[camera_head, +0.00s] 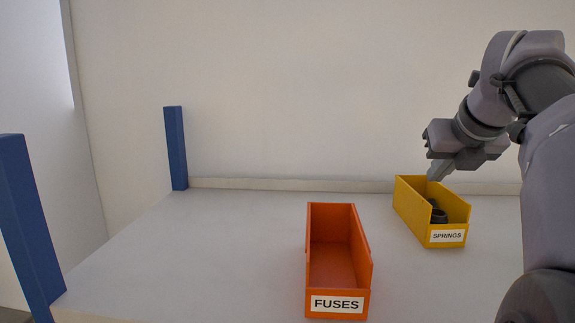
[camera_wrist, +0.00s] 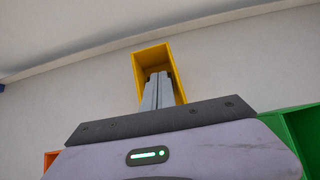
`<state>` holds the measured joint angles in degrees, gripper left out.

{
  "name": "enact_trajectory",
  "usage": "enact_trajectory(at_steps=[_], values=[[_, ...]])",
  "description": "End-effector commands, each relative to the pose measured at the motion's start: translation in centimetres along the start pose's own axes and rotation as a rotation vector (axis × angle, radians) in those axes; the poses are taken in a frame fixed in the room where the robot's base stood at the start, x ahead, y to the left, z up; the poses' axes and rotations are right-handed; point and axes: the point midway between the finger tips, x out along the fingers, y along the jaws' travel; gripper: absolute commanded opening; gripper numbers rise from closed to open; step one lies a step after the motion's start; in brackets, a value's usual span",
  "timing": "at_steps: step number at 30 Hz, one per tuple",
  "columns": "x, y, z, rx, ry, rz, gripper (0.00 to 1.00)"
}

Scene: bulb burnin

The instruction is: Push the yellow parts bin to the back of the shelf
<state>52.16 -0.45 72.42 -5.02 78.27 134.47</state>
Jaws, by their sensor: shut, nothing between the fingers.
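The yellow parts bin (camera_head: 411,214), labelled SPRINGS, stands upright on the right part of the shelf (camera_head: 230,245), close to its back edge. Dark parts lie inside it. My gripper (camera_head: 436,178) is shut, with its fingertips pointing down at the far end of the bin. In the wrist view my closed fingers (camera_wrist: 158,80) overlap the yellow bin (camera_wrist: 141,68). Whether the fingertips touch the bin wall, I cannot tell.
An orange bin (camera_head: 363,255) labelled FUSES stands left of the yellow bin, nearer the front. A green bin (camera_wrist: 303,135) shows at the right of the wrist view. Blue posts (camera_head: 176,148) mark the shelf's left side. The shelf's left part is clear. A low ledge (camera_head: 290,184) runs along the back.

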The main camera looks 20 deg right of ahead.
Motion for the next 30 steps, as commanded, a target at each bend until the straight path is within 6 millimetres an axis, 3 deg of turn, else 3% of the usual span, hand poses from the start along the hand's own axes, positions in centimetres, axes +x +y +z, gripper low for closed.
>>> enact_trajectory(at_steps=[4, 9, 15, 25, 30], values=[[3.2, 0.1, 0.0, -0.001, 0.003, 0.002, 0.00], [5.0, 0.1, 2.1, 0.000, 0.001, 0.002, 0.00], [6.0, 0.0, 2.9, 0.000, 0.000, 0.001, 0.00], [6.2, 0.0, 3.0, 0.000, 0.000, 0.001, 0.00], [8.0, 0.1, 5.6, 0.000, 0.004, 0.003, 0.00]])
